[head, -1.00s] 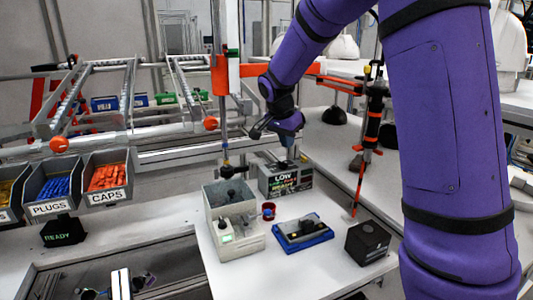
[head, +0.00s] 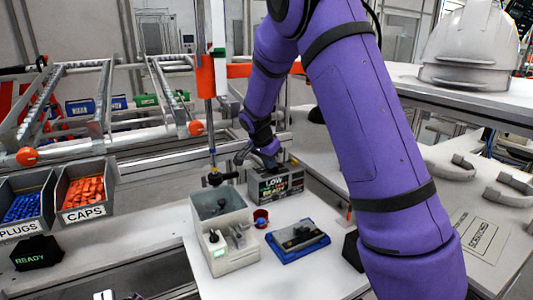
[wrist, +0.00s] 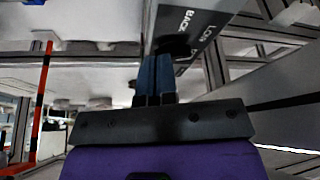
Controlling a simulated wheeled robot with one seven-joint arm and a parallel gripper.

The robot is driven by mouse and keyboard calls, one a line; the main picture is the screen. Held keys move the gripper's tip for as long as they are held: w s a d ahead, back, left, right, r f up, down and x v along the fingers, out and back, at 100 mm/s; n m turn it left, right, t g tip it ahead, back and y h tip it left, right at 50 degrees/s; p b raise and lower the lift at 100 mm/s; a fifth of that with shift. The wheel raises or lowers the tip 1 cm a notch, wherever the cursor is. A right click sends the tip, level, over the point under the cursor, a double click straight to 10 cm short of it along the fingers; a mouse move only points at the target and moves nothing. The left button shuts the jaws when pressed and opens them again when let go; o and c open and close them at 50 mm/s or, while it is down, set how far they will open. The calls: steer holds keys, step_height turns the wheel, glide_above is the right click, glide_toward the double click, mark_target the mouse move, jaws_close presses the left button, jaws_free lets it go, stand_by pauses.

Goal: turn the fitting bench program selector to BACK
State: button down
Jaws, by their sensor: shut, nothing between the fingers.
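In the wrist view the box (wrist: 196,18) fills the top, with BACK and LOW lettering beside a dark round knob (wrist: 173,46). My gripper (wrist: 156,65) is shut and its blue-grey fingertips are right at the knob; I cannot tell whether they touch it. In the head view my gripper (head: 270,163) is just above the box, its fingertips mostly hidden. The knob's pointer cannot be made out.
A white helmet shell (head: 470,50) sits on the right shelf.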

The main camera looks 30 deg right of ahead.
mark_target(278, 168)
steer(key=shift+x, duration=1)
steer(key=shift+d, duration=0.1)
steer(key=shift+d+n, duration=0.5)
steer(key=shift+n, duration=0.2)
steer(key=n, duration=0.2)
steer(key=d+n+t+y, duration=0.1)
steer(key=n, duration=0.1)
steer(key=shift+s+t, duration=0.2)
steer(key=shift+t, duration=0.1)
steer(key=shift+d, duration=0.3)
steer(key=shift+a, duration=0.1)
